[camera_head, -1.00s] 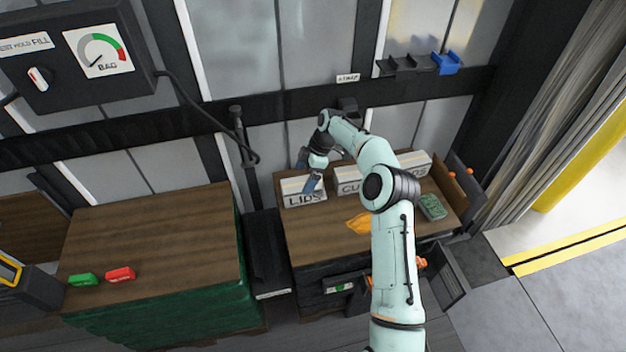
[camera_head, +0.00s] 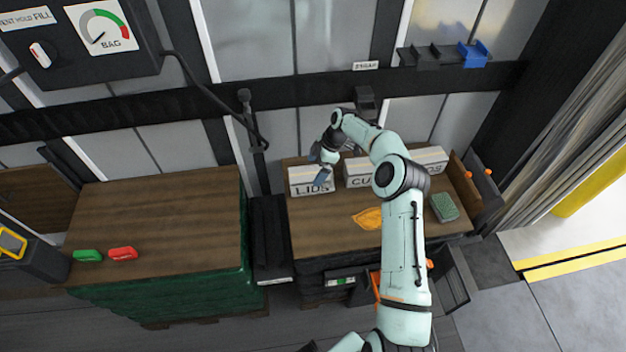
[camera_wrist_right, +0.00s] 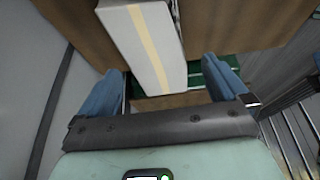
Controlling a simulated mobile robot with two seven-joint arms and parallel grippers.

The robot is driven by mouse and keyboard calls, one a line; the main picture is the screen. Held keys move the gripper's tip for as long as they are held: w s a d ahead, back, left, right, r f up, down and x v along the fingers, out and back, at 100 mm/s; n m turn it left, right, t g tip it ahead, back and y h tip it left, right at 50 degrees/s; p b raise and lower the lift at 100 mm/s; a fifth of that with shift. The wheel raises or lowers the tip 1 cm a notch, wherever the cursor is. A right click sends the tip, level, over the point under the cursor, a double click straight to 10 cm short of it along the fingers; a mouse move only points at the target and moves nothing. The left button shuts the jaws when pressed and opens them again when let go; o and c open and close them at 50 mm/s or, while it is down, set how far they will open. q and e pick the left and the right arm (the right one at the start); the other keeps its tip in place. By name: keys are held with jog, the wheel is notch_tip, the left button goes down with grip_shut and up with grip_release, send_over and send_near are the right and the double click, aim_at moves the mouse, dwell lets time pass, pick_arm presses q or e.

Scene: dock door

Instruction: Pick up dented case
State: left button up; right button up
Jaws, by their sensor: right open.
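Three white cases stand in a row on the brown table top: the one marked LIDS (camera_head: 311,188) at the left, the one marked CU... (camera_head: 358,182) in the middle, partly behind my arm, and one ending in DS (camera_head: 432,161) at the right. I cannot tell a dent on any of them. My right gripper (camera_head: 319,166) is over the LIDS case, with blue fingers. In the right wrist view my gripper (camera_wrist_right: 163,86) is open and empty, and a pale case with a yellow tape strip (camera_wrist_right: 146,48) lies ahead between the fingers. My left gripper is not visible.
An orange cloth-like item (camera_head: 368,218) and a green block (camera_head: 444,207) lie on the table. A second brown-topped stack (camera_head: 165,225) at left holds a green piece (camera_head: 88,255) and a red piece (camera_head: 122,253). A black post (camera_head: 254,135) stands between the stacks.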

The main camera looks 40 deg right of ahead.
aim_at(313, 172)
jog(key=x, duration=0.5)
jog(key=shift+w+d+f+p, duration=0.1)
jog(key=shift+f+p, duration=0.1)
jog(key=shift+p, duration=0.1)
jog(key=c, duration=1.4)
jog(key=shift+r, duration=0.15)
jog(key=shift+c, duration=0.9)
